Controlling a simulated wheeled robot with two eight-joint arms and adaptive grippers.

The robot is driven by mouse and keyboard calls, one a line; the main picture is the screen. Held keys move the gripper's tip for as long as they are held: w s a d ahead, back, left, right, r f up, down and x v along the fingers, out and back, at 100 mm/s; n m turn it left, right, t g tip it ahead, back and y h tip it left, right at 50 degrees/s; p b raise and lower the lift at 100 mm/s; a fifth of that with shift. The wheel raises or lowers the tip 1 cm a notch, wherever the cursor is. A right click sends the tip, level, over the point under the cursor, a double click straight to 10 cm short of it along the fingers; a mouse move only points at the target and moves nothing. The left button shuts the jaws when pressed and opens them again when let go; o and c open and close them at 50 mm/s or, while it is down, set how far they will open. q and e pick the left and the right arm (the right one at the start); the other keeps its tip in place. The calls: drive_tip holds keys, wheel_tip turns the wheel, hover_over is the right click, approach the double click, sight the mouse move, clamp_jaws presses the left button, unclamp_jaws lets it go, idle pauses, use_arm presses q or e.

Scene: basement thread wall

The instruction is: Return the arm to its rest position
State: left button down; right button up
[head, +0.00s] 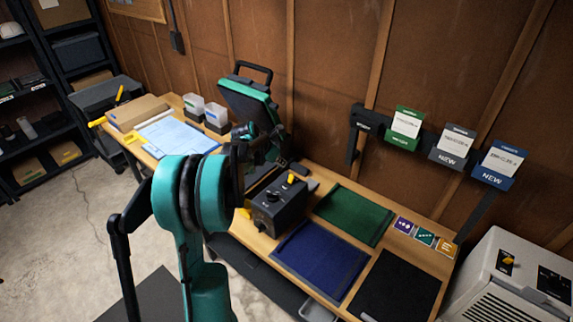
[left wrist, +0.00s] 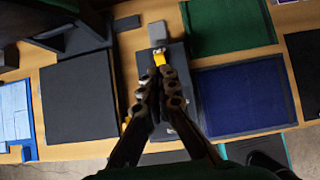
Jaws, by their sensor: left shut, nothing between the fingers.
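My left arm (head: 190,205) is teal and black and rises through the middle of the head view. My left gripper (left wrist: 158,88) shows in the left wrist view with its two dark fingers together and nothing between them. It is above the bench, over a black box with a yellow switch (left wrist: 159,58). In the head view the same black box (head: 278,208) stands just right of my arm, and the fingers are hard to make out behind the arm. My right gripper is in neither view.
On the wooden bench lie a green mat (head: 353,215), a blue mat (head: 319,260) and a black mat (head: 398,288). Labelled holders (head: 404,128) hang on the wall. A teal-edged case (head: 247,103) and blue sheets (head: 178,134) are further back. A grey machine (head: 515,275) stands at right.

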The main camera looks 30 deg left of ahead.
use_arm(q)
drive_tip(key=shift+s+a+r, duration=0.1)
drive_tip(key=shift+s+r, duration=0.05)
drive_tip(key=shift+r, duration=0.15)
